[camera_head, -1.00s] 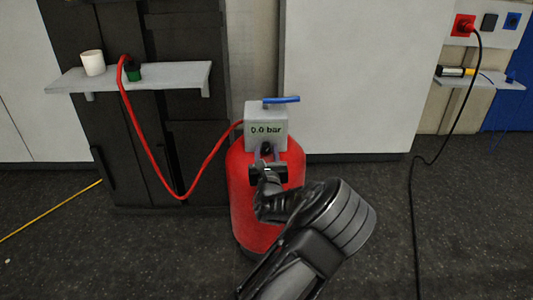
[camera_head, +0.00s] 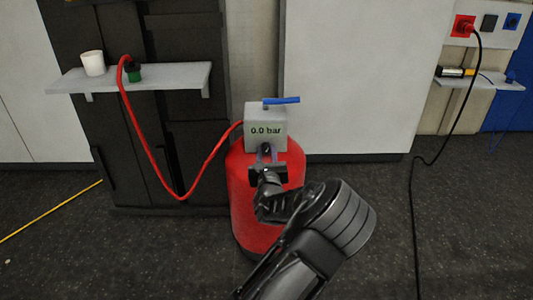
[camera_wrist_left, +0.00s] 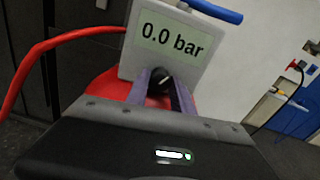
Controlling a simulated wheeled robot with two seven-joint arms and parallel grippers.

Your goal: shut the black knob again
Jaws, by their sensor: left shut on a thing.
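The black knob (camera_wrist_left: 160,80) sits on the front of a grey box (camera_wrist_left: 128,62) that reads 0.0 bar. A pale mark shows on the knob in the left wrist view. The box stands on top of a red tank (camera_head: 240,205). My left gripper (camera_head: 265,153) reaches the knob from the front, with its two fingers on either side of it. It is shut on the knob, which the fingers partly hide in the head view. My right gripper is not in view.
A blue lever (camera_head: 281,100) tops the box. A red hose (camera_head: 150,157) runs from the box to a grey shelf (camera_head: 183,80) holding a white cup (camera_head: 93,63) and a green-and-black object (camera_head: 135,73). A black cable (camera_head: 411,205) hangs at right. The floor around the tank looks clear.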

